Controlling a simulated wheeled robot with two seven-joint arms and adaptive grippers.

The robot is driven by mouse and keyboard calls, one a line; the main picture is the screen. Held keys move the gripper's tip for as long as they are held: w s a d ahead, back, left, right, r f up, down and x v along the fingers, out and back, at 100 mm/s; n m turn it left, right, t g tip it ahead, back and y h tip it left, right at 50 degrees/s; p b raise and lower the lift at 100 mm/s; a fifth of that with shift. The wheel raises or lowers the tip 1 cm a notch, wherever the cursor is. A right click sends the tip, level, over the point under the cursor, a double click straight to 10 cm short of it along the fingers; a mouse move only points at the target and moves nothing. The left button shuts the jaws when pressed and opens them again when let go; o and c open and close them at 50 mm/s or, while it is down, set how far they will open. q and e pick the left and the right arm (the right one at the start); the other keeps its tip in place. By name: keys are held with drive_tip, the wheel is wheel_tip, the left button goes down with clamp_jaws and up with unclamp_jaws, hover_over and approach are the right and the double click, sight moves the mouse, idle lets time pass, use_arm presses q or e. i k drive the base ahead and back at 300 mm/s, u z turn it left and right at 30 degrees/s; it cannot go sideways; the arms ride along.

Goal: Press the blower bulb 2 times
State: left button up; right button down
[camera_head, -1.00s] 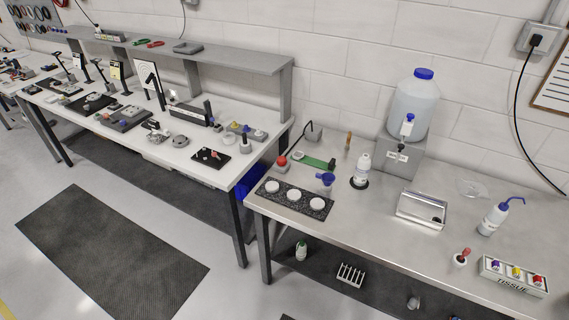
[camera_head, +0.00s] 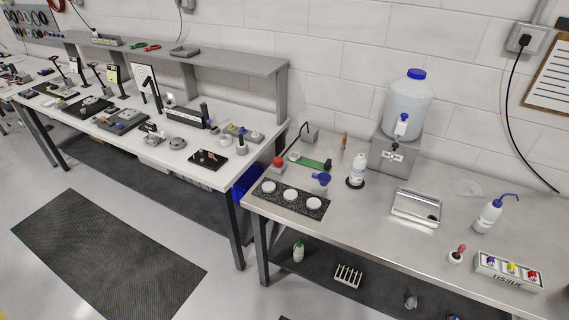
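No gripper or arm of mine shows in the head view. I cannot tell for sure which thing is the blower bulb. A small item with a red, bulb-like top (camera_head: 460,248) stands tilted in a white cup near the front edge of the right bench. A round red knob-like thing (camera_head: 278,161) sits on a grey base at that bench's left end. Both are too small to make out in detail, and nothing touches either of them.
A crowded white bench stands left; a dark mat (camera_head: 108,255) lies on the floor.

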sight(279, 161)
drive_tip(key=k, duration=0.55)
drive_tip(key=u, duration=0.55)
drive_tip(key=i, duration=0.8)
drive_tip(key=u, duration=0.55)
drive_tip(key=i, duration=0.85)
drive_tip(key=z, duration=0.8)
drive_tip(key=i, duration=0.95)
drive_tip(key=z, duration=0.85)
